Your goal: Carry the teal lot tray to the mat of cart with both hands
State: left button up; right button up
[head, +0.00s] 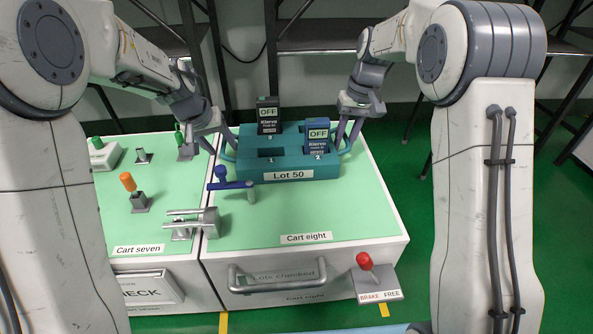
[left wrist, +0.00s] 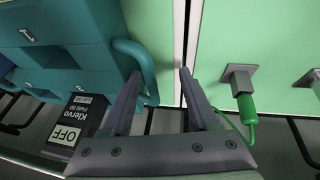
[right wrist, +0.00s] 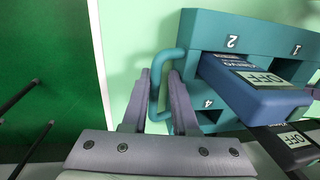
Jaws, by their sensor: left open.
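The teal lot tray (head: 270,177), labelled "Lot 50", rests at the back of the light green mat (head: 300,217) of cart eight. It holds a black tester (head: 268,117) and a blue tester (head: 317,140), both with screens reading OFF. My left gripper (head: 225,152) is at the tray's left handle, which shows in the left wrist view (left wrist: 150,62). Its fingers are apart, one over the handle loop and the other outside. My right gripper (head: 347,137) is on the tray's right handle (right wrist: 154,98), its fingers close together on either side of the bar.
A blue lever clamp (head: 231,184) stands in front of the tray. A grey metal fixture (head: 195,222) straddles the seam to cart seven. Cart seven (head: 160,190) carries an orange-topped toggle and green-topped parts. A red brake knob (head: 364,261) is at front right. The front right mat is clear.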

pick_arm(q)
jog(key=shift+d, duration=0.2)
pick_arm(e)
jog(key=o, duration=0.4)
jog(key=shift+a, duration=0.4)
jog(key=r, duration=0.2)
jog(key=d+r, duration=0.1)
jog(key=r, duration=0.2)
jog(key=d+r, duration=0.1)
jog(key=r, duration=0.2)
pick_arm(q)
jog(key=shift+a, duration=0.1)
